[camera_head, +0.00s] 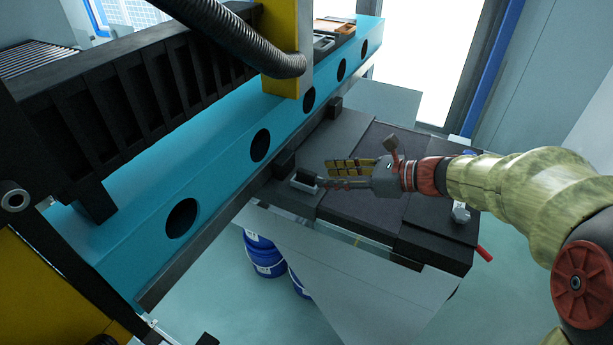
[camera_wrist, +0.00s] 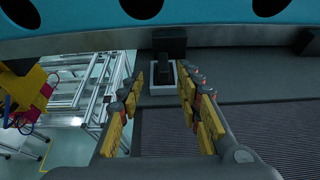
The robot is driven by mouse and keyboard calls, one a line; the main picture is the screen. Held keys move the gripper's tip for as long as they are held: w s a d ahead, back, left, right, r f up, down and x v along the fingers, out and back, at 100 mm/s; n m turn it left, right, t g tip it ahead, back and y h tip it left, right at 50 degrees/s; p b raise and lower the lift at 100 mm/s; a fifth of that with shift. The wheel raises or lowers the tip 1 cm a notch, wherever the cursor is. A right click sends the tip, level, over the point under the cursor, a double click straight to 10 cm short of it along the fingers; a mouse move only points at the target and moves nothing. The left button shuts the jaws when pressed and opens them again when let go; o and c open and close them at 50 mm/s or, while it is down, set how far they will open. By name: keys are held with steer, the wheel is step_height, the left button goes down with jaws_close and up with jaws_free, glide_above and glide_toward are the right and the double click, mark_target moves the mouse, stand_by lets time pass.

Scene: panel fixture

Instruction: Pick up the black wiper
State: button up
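The black wiper (camera_head: 306,178) appears to be the small dark piece in a pale grey holder (camera_head: 300,187) on the dark bench top, near the blue beam. In the wrist view the dark piece (camera_wrist: 162,67) stands upright, with the grey holder (camera_wrist: 160,91) around its base. My gripper (camera_head: 322,174) is open, its yellow-padded fingers stretched toward the wiper from the right. In the wrist view my gripper's fingers (camera_wrist: 161,82) are spread wide, and the wiper shows in the gap beyond their tips. Nothing is between the fingers.
A long blue beam (camera_head: 220,155) with round holes runs just behind the wiper. A black block (camera_head: 285,162) juts out beside it. The dark bench (camera_head: 365,205) lies below my gripper. Blue drums (camera_head: 263,256) stand on the floor below.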

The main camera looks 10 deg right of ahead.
mark_target(308, 172)
steer(key=x, duration=0.5)
steer(key=shift+w+a+r+p, duration=0.1)
steer(key=shift+w+r+p, duration=0.1)
steer(key=shift+w+p, duration=0.2)
steer(key=c, duration=0.3)
jaws_close()
